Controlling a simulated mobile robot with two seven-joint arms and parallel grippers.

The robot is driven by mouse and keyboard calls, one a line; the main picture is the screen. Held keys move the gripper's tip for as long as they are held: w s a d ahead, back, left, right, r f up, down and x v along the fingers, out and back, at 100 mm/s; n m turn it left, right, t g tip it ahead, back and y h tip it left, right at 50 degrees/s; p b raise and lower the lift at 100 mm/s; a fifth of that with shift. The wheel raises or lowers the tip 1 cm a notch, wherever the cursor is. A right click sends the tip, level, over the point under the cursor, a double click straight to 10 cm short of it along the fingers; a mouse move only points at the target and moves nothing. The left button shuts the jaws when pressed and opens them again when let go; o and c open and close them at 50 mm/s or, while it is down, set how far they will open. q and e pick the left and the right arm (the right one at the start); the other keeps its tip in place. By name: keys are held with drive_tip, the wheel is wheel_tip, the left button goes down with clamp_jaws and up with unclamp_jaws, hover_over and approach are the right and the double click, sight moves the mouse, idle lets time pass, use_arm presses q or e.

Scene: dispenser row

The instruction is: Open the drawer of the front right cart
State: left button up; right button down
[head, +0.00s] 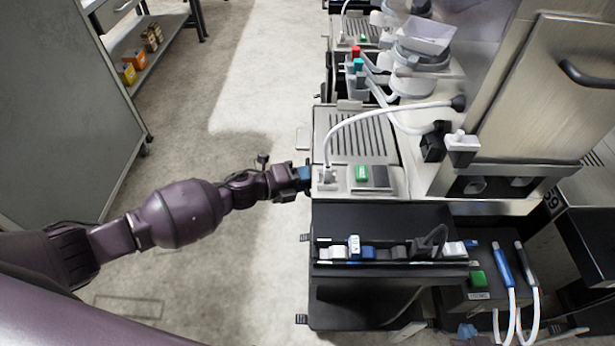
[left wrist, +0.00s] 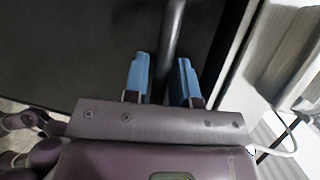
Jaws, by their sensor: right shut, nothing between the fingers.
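A cart with a slotted grey top (head: 355,140) stands in the middle of the head view, with a black-topped cart (head: 385,222) nearer to me. I cannot tell from the pictures which is the front right cart. My left gripper (head: 305,177) is at the aisle side of the grey-topped cart. In the left wrist view its blue fingers (left wrist: 161,82) are apart, on either side of a grey bar handle (left wrist: 174,35) before a dark panel (left wrist: 75,45). I cannot tell whether they touch it. My right gripper (head: 467,332) shows its blue tips low in the head view, shut and empty.
A white hose (head: 395,110) arches over the grey-topped cart. Blue and white probes (head: 503,265) with white tubes hang at the right. A shelf with orange boxes (head: 128,73) stands at the far left. The floor aisle (head: 235,90) is clear.

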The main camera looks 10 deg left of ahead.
use_arm(q)
clamp_jaws()
